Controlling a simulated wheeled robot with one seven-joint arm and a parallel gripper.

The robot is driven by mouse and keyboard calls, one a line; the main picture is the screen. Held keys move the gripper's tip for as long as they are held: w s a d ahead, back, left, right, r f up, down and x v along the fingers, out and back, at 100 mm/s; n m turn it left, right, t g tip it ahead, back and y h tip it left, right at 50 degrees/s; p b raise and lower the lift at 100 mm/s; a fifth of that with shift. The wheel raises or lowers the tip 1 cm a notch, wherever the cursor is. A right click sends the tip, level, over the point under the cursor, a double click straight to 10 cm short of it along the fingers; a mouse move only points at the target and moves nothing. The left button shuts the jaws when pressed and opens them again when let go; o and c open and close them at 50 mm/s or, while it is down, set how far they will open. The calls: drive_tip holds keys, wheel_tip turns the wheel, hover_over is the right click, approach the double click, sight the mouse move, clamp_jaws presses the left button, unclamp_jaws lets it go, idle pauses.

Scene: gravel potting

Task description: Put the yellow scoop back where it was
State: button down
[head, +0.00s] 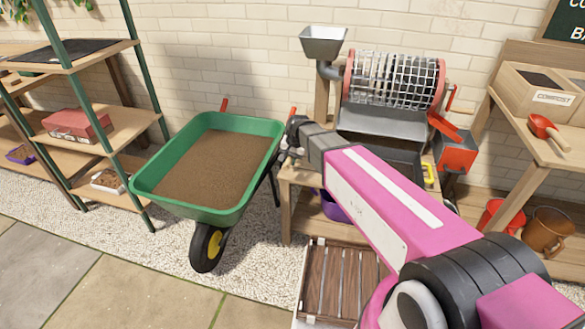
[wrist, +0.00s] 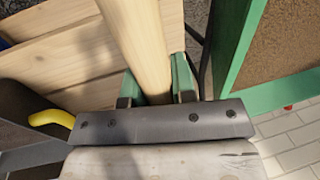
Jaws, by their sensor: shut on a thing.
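My gripper (head: 290,136) is over the right rim of the green wheelbarrow, near the left end of the sieve bench. In the wrist view its green fingers (wrist: 158,86) are shut on a pale, round wooden bar (wrist: 136,45). The bar's far end is out of that picture, and I cannot tell what it belongs to. A yellow curved piece (wrist: 50,118) shows at the left of the wrist view, beside a dark tray. A yellow loop (head: 430,174) shows at that tray's right end in the head view. I cannot identify either as the yellow scoop.
The wheelbarrow (head: 149,188) holds brown soil. The wooden bench (head: 290,175) bears a drum sieve (head: 395,80) and a dark tray (head: 385,155). A red scoop (head: 541,126) lies on the right bench by a compost box (head: 535,92). Shelves (head: 118,130) stand left.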

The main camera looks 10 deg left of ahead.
sight(291, 173)
drive_tip(key=shift+w+d+f, duration=0.35)
drive_tip(key=shift+w+d, duration=0.05)
drive_tip(key=shift+d+x, duration=0.2)
drive_tip(key=shift+x, duration=0.8)
drive_tip(key=shift+d+x, duration=0.2)
drive_tip(key=shift+x, duration=0.75)
drive_tip(key=shift+f, duration=0.2)
drive_tip(key=c, duration=0.9)
unclamp_jaws()
drive_tip(key=shift+s, duration=0.1)
drive_tip(key=shift+c, duration=0.2)
drive_tip(key=v, duration=1.2)
drive_tip(key=shift+r, duration=0.15)
